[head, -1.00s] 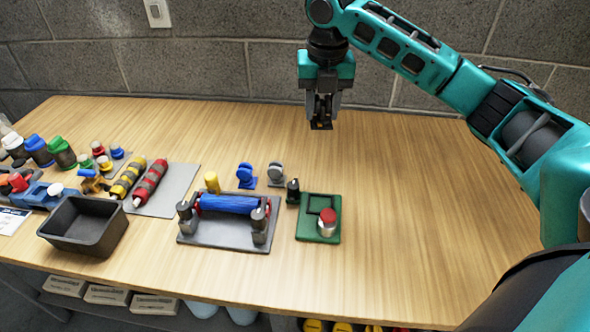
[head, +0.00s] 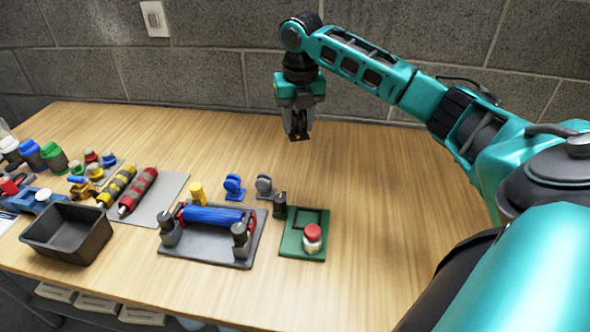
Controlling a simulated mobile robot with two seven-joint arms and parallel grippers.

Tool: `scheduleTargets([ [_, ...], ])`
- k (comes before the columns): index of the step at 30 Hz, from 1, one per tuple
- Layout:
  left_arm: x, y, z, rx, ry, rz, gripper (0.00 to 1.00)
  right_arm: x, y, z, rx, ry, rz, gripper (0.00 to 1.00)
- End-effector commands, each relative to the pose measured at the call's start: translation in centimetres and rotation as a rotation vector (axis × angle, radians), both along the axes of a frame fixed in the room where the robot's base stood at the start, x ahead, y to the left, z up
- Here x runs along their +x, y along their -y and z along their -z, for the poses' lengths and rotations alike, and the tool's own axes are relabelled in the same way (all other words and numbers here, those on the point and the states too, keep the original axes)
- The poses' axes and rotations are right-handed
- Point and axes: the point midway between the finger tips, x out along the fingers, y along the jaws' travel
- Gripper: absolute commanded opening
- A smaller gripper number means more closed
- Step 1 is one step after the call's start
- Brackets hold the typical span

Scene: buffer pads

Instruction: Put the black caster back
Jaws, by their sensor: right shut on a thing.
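My right gripper (head: 298,134) is over the back part of the table, pointing down, shut on a small dark thing. This looks like the black caster (head: 299,138), mostly hidden between the fingers. A blue caster (head: 234,187) and a grey caster (head: 265,186) stand side by side on the table, in front of the gripper and to its left. A short black cylinder (head: 280,206) stands at the left back corner of a green pad (head: 291,246). My left gripper is not in view.
A grey plate (head: 200,252) holds a blue roller (head: 212,215) between posts. A red-capped jar (head: 312,238) stands on the green pad. The table (head: 385,190) is clear at right.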

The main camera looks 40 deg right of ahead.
Motion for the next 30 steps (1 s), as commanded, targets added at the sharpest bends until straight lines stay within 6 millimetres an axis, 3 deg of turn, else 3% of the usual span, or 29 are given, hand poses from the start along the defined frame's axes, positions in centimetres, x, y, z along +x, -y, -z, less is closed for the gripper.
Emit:
scheduleTargets([
  [1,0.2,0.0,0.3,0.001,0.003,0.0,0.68,-0.1,0.0,1.9,0.0,-0.006,0.0,0.06],
  [3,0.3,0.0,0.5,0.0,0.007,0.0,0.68,-0.1,0.0,3.8,0.0,-0.006,0.0,0.06],
  [9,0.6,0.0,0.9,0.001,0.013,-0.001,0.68,-0.1,-0.1,8.4,0.001,-0.002,0.0,0.06],
  [17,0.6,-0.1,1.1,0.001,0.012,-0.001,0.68,0.0,0.0,10.8,0.0,-0.001,0.0,0.06],
  [24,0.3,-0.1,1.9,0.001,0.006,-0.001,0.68,-0.1,-0.1,14.9,0.0,-0.002,0.0,0.06],
  [30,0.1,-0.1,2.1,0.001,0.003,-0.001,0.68,0.0,0.0,16.0,0.0,0.001,0.0,0.06],
])
